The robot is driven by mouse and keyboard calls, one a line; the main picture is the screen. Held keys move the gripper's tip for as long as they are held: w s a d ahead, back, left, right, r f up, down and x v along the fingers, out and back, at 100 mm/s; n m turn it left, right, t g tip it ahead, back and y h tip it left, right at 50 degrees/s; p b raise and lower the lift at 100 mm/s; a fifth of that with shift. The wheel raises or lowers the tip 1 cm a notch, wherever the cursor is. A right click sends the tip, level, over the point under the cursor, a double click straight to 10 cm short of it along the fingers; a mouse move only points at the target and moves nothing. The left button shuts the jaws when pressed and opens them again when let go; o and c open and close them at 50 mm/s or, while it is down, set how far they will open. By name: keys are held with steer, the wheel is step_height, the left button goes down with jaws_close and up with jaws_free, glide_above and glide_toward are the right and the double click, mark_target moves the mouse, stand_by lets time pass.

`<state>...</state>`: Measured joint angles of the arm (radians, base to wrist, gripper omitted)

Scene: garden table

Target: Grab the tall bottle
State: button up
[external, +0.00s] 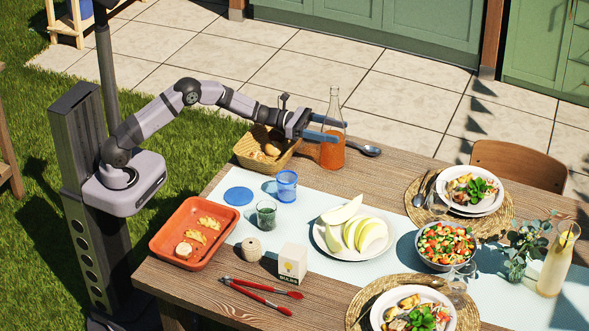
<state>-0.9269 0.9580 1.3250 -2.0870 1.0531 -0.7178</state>
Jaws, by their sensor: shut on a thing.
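The tall bottle (333,150) stands upright near the far left edge of the table. It is clear glass with an orange-red liquid in its lower part. My gripper (328,131) reaches it from the left, with its blue fingers on either side of the bottle's body. The fingers are shut on the bottle, just above or at the liquid's level. The bottle's base appears to be on the table, though I cannot tell whether it is slightly raised.
A wicker basket (246,158) with bread stands left of the bottle, under my arm. A spoon (364,148) lies just right of it. A blue glass (287,187), a dark green glass (266,216) and a melon plate (330,246) stand nearer the front.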

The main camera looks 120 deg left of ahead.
mark_target(334, 104)
steer(key=shift+r, duration=0.4)
steer(key=shift+r, duration=4.8)
